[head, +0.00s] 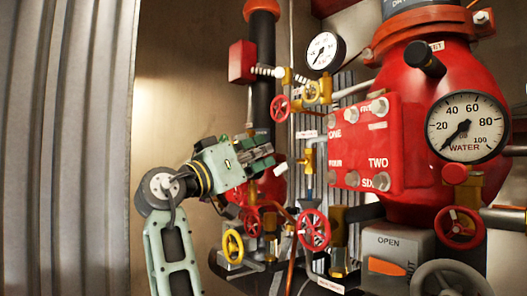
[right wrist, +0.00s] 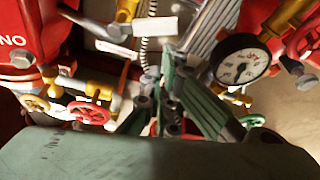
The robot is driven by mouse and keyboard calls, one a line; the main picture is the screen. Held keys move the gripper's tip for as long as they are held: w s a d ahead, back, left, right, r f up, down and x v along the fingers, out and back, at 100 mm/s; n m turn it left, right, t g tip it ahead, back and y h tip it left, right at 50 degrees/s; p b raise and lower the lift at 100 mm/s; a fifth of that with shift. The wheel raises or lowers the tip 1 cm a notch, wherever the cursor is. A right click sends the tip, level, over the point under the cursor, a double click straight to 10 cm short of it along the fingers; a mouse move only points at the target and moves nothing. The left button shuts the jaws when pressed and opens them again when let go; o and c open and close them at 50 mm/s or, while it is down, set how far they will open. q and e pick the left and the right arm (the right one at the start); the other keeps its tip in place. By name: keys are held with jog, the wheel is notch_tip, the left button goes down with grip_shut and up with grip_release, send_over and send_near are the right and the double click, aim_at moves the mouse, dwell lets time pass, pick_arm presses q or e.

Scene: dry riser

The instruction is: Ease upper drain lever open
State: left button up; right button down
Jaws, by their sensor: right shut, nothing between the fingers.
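My right gripper (head: 268,158) is green and black and points right, toward the pipework, in the head view. Its fingers are shut with nothing between them. In the right wrist view the fingers (right wrist: 168,85) reach up among the valves. A brass valve (head: 308,158) with a white tag stands just right of the fingertips in the head view. I cannot tell for certain which part is the upper drain lever, or whether the fingers touch it. My left gripper is not in view.
Red handwheels (head: 313,230) and a yellow handwheel (head: 232,246) sit below the gripper. A red block (head: 365,145) with bolts, a water gauge (head: 466,126) and a smaller gauge (head: 326,51) stand right. A corrugated wall (head: 65,150) is at left.

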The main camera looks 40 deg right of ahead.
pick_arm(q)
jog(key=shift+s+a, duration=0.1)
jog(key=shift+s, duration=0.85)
pick_arm(e)
jog(key=v, duration=1.2)
jog(key=shift+w+f, duration=0.15)
jog(key=shift+w, duration=0.05)
pick_arm(q)
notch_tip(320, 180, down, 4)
jog(key=b, duration=0.4)
pick_arm(e)
jog(key=r+n, duration=0.1)
jog(key=d+r+n, duration=0.1)
jog(key=r, duration=0.1)
jog(key=d+r+t, duration=0.1)
jog(key=shift+w+d+r+n+y, duration=0.25)
jog(key=shift+w+r+n+y, duration=0.05)
jog(key=shift+w+n, duration=0.1)
